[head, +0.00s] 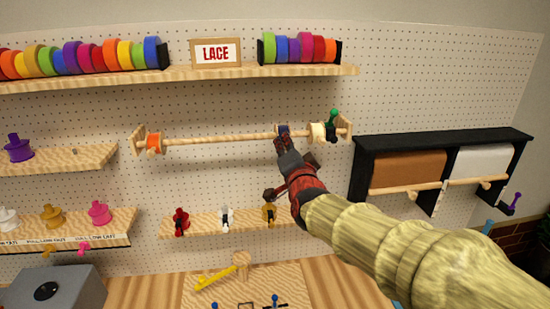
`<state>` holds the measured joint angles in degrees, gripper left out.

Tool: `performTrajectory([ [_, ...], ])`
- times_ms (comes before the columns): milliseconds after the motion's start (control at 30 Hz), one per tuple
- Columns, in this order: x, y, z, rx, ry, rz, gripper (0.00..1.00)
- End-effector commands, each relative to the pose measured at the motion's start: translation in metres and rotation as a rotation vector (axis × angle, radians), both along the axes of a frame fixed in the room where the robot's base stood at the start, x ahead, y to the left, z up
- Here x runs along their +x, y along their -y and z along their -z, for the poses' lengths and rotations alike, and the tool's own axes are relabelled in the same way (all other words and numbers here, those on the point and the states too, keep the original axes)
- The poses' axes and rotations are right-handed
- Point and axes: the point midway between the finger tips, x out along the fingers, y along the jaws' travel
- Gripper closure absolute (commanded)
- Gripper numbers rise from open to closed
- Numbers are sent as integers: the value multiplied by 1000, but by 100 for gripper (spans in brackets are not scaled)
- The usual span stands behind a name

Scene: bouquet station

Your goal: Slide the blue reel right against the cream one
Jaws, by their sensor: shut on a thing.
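The blue reel (283,130) sits on a wooden rod (225,139) mounted on the pegboard. My gripper (285,140) is shut on the blue reel and hides its lower part. The cream reel (317,132) is on the same rod to the right, near the right-hand bracket. A short bare piece of rod shows between the blue and cream reels, so they look apart. An orange reel (154,144) is at the rod's left end.
A green knob-like object (332,120) stands beside the cream reel at the right bracket (345,128). A shelf (220,73) of ribbon rolls runs above. Below is a small shelf (200,224) with several coloured pieces. A black paper-roll holder (440,140) is at right.

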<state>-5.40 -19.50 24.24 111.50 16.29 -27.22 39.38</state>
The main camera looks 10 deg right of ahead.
Motion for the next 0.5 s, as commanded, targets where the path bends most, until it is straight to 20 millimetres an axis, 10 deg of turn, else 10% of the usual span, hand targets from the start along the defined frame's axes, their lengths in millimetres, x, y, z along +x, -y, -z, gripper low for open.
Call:
performTrajectory([
  [500,0,6,0,0,-1,-1,100],
])
